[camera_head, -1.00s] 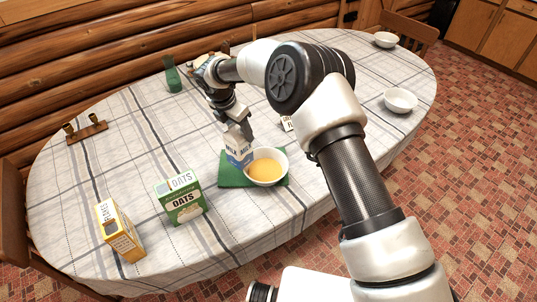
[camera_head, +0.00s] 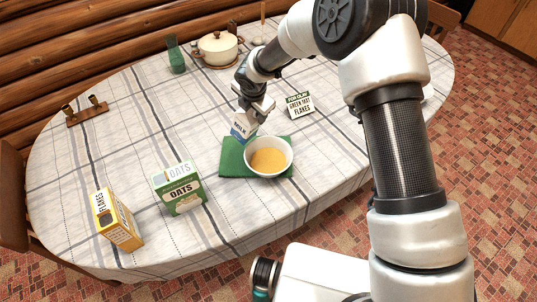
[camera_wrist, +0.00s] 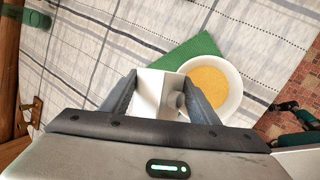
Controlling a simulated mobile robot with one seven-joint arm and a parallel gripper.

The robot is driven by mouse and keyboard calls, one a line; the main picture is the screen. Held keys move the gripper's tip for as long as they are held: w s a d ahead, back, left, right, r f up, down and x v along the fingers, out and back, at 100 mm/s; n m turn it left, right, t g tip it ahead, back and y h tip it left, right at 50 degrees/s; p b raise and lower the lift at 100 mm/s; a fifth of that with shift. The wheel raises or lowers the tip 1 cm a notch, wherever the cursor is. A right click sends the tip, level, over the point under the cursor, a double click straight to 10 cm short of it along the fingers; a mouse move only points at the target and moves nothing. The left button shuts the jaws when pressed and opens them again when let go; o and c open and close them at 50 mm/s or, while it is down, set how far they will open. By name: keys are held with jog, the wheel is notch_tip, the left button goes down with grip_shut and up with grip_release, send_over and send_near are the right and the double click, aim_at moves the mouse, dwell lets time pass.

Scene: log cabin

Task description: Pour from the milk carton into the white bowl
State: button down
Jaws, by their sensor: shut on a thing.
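My gripper (camera_head: 250,110) is shut on the milk carton (camera_head: 241,129), a small white and blue box. In the head view the carton is tilted, just left of and behind the white bowl (camera_head: 290,150). In the wrist view the carton (camera_wrist: 155,92) sits between my two fingers, with a round cap on its right side near the bowl's rim (camera_wrist: 236,100). The bowl stands on a green cloth (camera_head: 232,160) and holds yellow-orange contents. I cannot see any milk stream.
A green oats box (camera_head: 181,190) and a yellow flakes box (camera_head: 118,220) stand at the front left. A cream pot (camera_head: 218,48) and green glass (camera_head: 175,57) are at the back. The table's left middle is clear.

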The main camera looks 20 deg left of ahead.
aim_at(258, 127)
jog(key=shift+s+d+f+y+b, duration=0.1)
jog(key=shift+d+f+y+b, duration=0.1)
jog(key=shift+f+y+b, duration=0.4)
jog(key=f+b, duration=0.1)
jog(key=b, duration=0.3)
jog(key=d+t+y+b, duration=0.1)
jog(key=b, duration=0.4)
jog(key=shift+s+d+f+m, duration=0.2)
jog(key=shift+f+m, duration=0.1)
jog(key=shift+f, duration=0.1)
jog(key=shift+d+f+y+b, duration=0.15)
jog(key=shift+y+b, duration=0.15)
jog(key=shift+b, duration=0.55)
jog(key=y+b, duration=0.1)
jog(key=b, duration=0.3)
jog(key=shift+s+d+f+t+b, duration=0.25)
jog(key=shift+d+t+b, duration=0.05)
jog(key=shift+t+b, duration=0.1)
jog(key=f+y+b, duration=0.1)
jog(key=b, duration=0.3)
jog(key=f+t+y+b, duration=0.1)
jog(key=b, duration=0.3)
jog(key=shift+d+f+m, duration=0.2)
jog(key=shift+f+m, duration=0.1)
jog(key=shift+f+b, duration=0.1)
jog(key=shift+b, duration=1)
jog(key=shift+s+r, duration=0.1)
jog(key=shift+r, duration=0.15)
jog(key=shift+f, duration=0.1)
